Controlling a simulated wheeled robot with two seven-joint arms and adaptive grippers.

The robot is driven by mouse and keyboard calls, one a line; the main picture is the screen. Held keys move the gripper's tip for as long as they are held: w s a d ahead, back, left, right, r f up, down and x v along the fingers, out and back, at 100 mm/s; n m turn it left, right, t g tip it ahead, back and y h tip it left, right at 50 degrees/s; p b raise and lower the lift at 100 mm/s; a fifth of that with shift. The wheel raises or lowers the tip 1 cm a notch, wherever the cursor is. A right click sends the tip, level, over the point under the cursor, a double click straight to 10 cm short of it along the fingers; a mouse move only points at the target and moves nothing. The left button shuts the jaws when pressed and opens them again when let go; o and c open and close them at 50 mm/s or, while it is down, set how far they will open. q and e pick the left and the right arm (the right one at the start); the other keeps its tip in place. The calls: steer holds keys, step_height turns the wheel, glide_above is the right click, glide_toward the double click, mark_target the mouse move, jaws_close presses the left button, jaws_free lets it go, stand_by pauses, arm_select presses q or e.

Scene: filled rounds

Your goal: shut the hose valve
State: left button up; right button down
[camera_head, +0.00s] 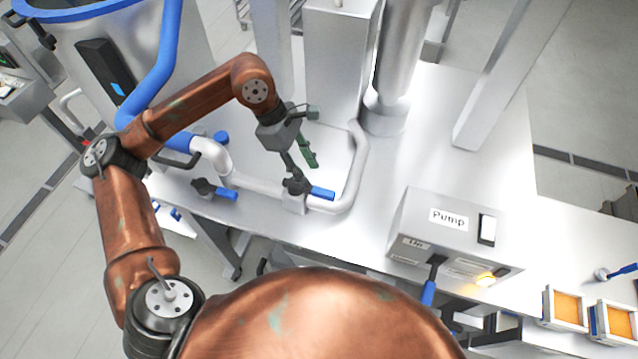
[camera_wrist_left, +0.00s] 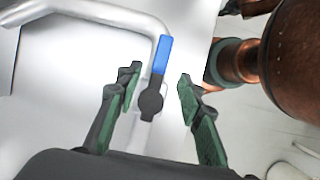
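A valve with a blue lever (camera_head: 322,193) and a dark hub sits on the white pipe near the bench's front edge. Its lever points right, roughly along the pipe. It also shows in the left wrist view, where the blue lever (camera_wrist_left: 162,56) stands between my fingers. My left gripper (camera_head: 302,170) is open just above this valve, its fingers apart on either side of it in the wrist view (camera_wrist_left: 157,88), not visibly touching. A second blue-levered valve (camera_head: 226,194) sits to the left, near the blue hose (camera_head: 160,75). I cannot tell which is called the hose valve. My right gripper is out of view.
The pipe (camera_head: 357,165) bends up to the right of the valve. A pump box (camera_head: 455,228) with a lit orange lamp stands to the right. A tank (camera_head: 120,45) and a metal column (camera_head: 388,100) stand behind. Bare bench lies between column and pump.

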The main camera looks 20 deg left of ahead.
mark_target(320, 190)
arm_select(q)
steer(key=p+x, duration=0.1)
steer(key=x, duration=0.6)
steer(key=shift+d+f+p, duration=0.1)
steer(key=shift+d+p, duration=0.1)
steer(key=shift+p, duration=0.2)
steer(key=shift+c, duration=0.7)
jaws_close()
